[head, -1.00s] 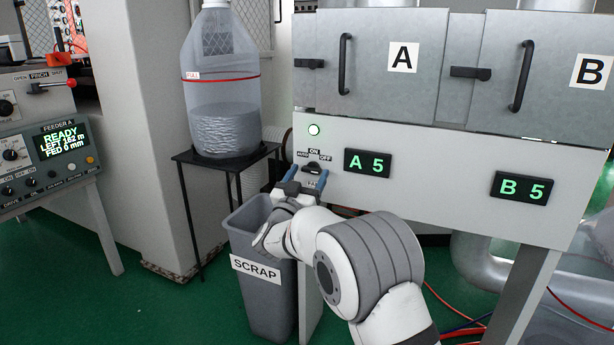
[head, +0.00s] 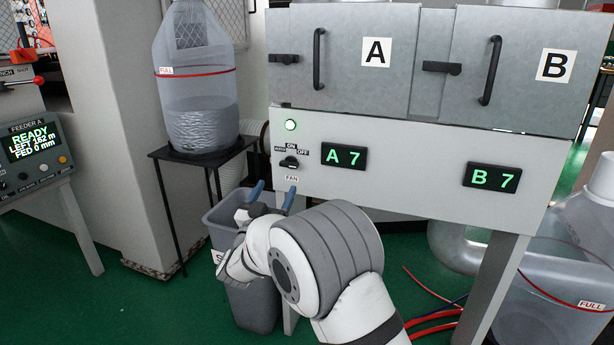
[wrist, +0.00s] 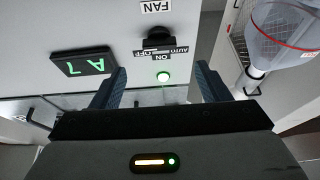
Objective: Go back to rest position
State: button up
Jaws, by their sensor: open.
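My gripper (head: 273,194) is open and empty. Its two blue fingers point up at the grey panel, just below the black fan knob (head: 289,162), and look clear of it. In the wrist view the open fingers (wrist: 158,88) stand apart, with the fan knob (wrist: 157,40) and a lit green lamp (wrist: 163,77) beyond them. My arm is bent low in front of the panel. The displays read A 7 (head: 344,156) and B 7 (head: 492,179).
A grey scrap bin (head: 222,208) stands behind and left of my forearm, partly hidden. Red hoses (head: 435,318) lie on the green floor.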

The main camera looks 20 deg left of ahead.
jog(key=w+d+r+n+g+y+p, duration=0.25)
jog(key=d+r+g+y+p, duration=0.45)
jog(key=d+r+p, duration=1.1)
jog(key=s+d+r+m+g+h+p, duration=0.1)
jog(key=s+d+r+g+p, duration=0.3)
jog(key=s+d, duration=0.8)
jog(key=s+d+r+g+h+p, duration=0.4)
jog(key=s+d+g+p, duration=0.5)
jog(key=s, duration=1.2)
jog(key=d+p, duration=0.2)
jog(key=d, duration=0.1)
jog(key=shift+d+m, duration=0.25)
jog(key=shift+m, duration=0.1)
